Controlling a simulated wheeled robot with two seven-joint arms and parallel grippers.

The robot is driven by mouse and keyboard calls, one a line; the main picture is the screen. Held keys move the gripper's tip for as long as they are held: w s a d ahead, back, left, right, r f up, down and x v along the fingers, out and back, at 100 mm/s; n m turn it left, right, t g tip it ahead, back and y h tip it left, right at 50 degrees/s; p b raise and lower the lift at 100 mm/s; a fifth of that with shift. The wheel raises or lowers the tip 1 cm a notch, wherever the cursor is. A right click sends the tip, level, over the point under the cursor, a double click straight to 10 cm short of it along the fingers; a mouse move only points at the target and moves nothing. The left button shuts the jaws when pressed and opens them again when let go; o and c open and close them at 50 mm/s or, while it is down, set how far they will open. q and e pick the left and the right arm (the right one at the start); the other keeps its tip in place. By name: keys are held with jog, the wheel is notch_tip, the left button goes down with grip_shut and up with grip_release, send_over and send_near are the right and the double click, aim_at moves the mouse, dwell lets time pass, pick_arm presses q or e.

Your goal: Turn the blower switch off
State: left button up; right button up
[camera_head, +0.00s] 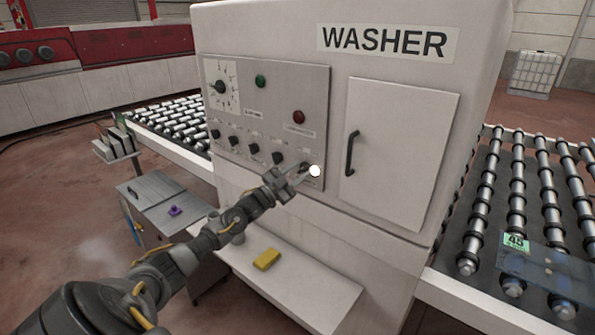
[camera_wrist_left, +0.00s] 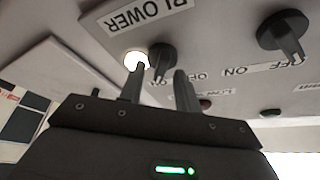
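The blower switch is a black rotary knob (camera_wrist_left: 160,58) under the BLOWER label (camera_wrist_left: 147,12) in the left wrist view. A white lamp (camera_wrist_left: 136,59) glows beside it; this lamp also shows in the head view (camera_head: 315,171) at the panel's lower right. My left gripper (camera_wrist_left: 160,78) is at the panel with its two fingers apart. The knob's grip bar shows between the fingertips, nearer the left finger, with a gap to the right finger. I cannot tell whether a finger touches it. In the head view my left gripper (camera_head: 290,180) partly hides the switch. My right gripper is not in view.
A similar knob (camera_wrist_left: 284,36) with an OFF ON label is close by. The washer panel (camera_head: 315,95) carries several more knobs, a green button (camera_head: 260,81) and a red button (camera_head: 299,117). A door handle (camera_head: 350,152) stands out to the right. A yellow block (camera_head: 266,259) lies on the shelf below.

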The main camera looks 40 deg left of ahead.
pick_arm(q)
jog(key=shift+c, duration=0.4)
grip_shut()
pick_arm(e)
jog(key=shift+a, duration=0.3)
